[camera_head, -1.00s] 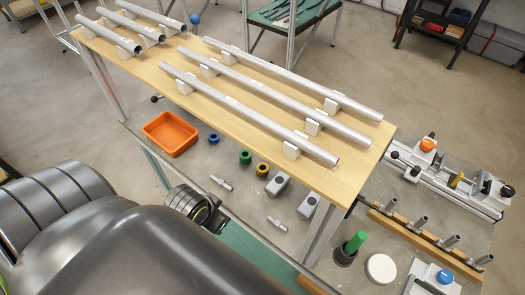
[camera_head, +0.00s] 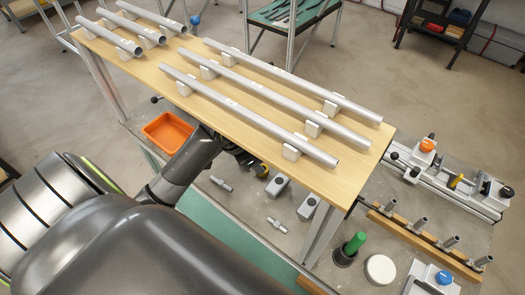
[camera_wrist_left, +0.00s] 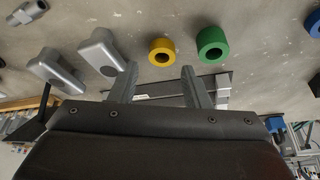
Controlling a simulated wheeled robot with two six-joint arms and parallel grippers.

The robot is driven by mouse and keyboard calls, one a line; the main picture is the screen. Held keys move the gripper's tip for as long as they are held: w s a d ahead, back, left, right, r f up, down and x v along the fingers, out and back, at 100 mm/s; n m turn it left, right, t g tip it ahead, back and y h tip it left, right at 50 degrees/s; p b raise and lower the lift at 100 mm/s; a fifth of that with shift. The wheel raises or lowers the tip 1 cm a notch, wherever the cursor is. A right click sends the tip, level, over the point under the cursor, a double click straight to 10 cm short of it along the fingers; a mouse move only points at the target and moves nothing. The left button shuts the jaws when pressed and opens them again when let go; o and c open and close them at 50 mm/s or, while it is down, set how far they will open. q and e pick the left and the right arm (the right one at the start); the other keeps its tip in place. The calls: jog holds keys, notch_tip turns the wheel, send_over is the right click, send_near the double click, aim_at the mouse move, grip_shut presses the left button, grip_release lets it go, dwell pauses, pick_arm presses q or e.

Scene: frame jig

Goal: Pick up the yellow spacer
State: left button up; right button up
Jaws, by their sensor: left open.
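The yellow spacer (camera_wrist_left: 161,43) is a short ring with a hole in it. In the left wrist view it sits just beyond my fingertips, roughly centred between them and apart from both. In the head view only a small part of the yellow spacer (camera_head: 262,171) shows beside my gripper. My left gripper (camera_wrist_left: 159,71) is open with nothing between its fingers. In the head view my left gripper (camera_head: 246,160) is over the lower grey surface by the wooden shelf's near edge, and its fingers are hard to make out. My right gripper is not in view.
A green spacer (camera_wrist_left: 208,34) stands next to the yellow one in the left wrist view. Grey blocks (camera_wrist_left: 101,46) lie on its other side. The wooden shelf (camera_head: 240,112) with metal tubes overhangs the area. An orange bin (camera_head: 166,133) is left of my gripper.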

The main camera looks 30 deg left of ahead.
pick_arm(q)
jog(key=shift+w+p+x, duration=0.15)
jog(key=shift+p+x, duration=0.1)
jog(key=shift+x, duration=1.15)
jog(key=shift+w+p+x, duration=0.1)
jog(key=shift+p+x, duration=0.15)
jog(key=shift+x, duration=1.1)
jog(key=shift+r, duration=0.1)
jog(key=c, duration=0.7)
